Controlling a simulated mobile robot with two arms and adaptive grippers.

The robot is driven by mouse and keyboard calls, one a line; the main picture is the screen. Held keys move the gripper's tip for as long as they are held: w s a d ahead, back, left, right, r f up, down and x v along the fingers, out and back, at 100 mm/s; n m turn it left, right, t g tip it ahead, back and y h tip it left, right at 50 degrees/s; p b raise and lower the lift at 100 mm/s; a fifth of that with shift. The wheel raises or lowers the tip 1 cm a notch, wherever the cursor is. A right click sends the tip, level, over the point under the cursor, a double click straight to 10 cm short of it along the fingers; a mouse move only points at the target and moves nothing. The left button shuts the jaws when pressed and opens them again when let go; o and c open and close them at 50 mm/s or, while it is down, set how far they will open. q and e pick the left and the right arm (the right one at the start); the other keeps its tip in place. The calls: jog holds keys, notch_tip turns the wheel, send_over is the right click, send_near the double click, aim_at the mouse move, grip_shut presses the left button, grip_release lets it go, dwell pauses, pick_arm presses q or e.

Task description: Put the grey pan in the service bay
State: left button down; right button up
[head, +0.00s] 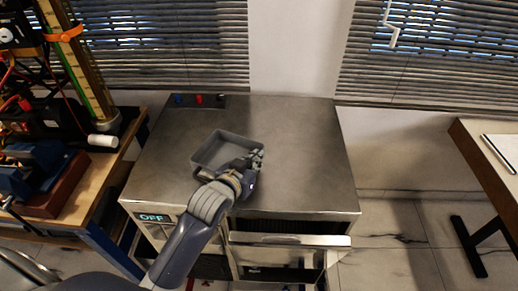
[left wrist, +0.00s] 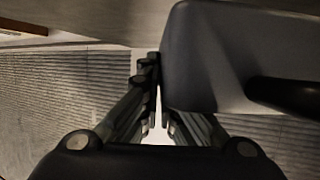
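The grey pan (head: 208,146), an open rectangular tray, is over the top of the steel cabinet (head: 300,150); I cannot tell whether it rests there. My left gripper (head: 252,163) is at the pan's right side, its fingers closed on the pan's wall. In the left wrist view the pan (left wrist: 215,55) fills the upper right and hides some fingertips of the gripper (left wrist: 158,95). The likely service bay is the dark opening (head: 280,226) in the cabinet front, behind a pulled-out or tilted metal front (head: 285,241); its inside is mostly hidden. My right gripper is not in view.
An OFF display (head: 152,218) is on the cabinet's front left. Coloured knobs (head: 199,100) line its back edge. A cluttered wooden bench (head: 95,185) stands close on the left, and another table (head: 490,150) stands at the right. The cabinet top right of the pan is clear.

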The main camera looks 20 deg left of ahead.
aim_at(259, 144)
pick_arm(q)
jog(key=w, duration=0.2)
jog(key=w+a, duration=0.1)
jog(key=w, duration=0.4)
jog(key=shift+w+a+f+p, duration=0.15)
jog(key=shift+w+f+p, duration=0.15)
jog(key=shift+p, duration=0.1)
jog(key=shift+w+f, duration=0.1)
jog(key=shift+f, duration=1.65)
jog(key=shift+f, duration=0.1)
jog(key=shift+f, duration=0.1)
jog(key=c, duration=1.8)
grip_release()
